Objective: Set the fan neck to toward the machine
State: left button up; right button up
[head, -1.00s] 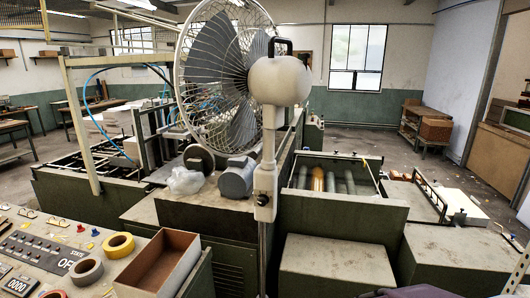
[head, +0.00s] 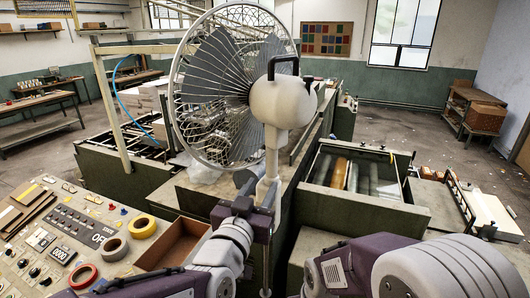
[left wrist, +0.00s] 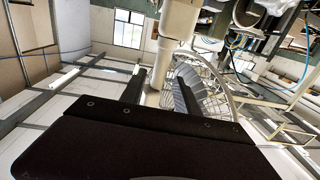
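The standing fan has a round wire cage (head: 225,85) facing left and away in the head view. Its cream motor housing (head: 282,101), with a dark handle on top, sits on a pale upright neck (head: 272,150). My left gripper (head: 257,192) is raised at the pole just below the housing. In the left wrist view, the dark fingers (left wrist: 158,86) are spread, with the pale pole (left wrist: 166,70) between them and gaps showing; contact is not clear. The cage (left wrist: 205,85) shows beside the right finger. My right arm is at the lower right, its gripper outside the frame.
A control panel (head: 65,235) with tape rolls and an open brown box (head: 178,245) lie at the lower left. The green machine (head: 350,205) with rollers stands right of the pole. Machine framing surrounds the cage; open floor lies at the back right.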

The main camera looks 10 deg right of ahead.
aim_at(270, 169)
pick_arm(q)
jog(key=p+x, duration=0.4)
jog(key=x, duration=0.4)
jog(key=shift+w+p, duration=0.2)
jog(key=shift+p, duration=0.1)
jog(key=shift+w, duration=0.2)
jog(key=shift+a+f, duration=0.1)
jog(key=shift+a, duration=0.15)
jog(key=shift+d, duration=0.2)
grip_shut()
pick_arm(e)
jog(key=r, duration=0.4)
jog(key=shift+a+r, duration=0.3)
jog(key=shift+r, duration=0.05)
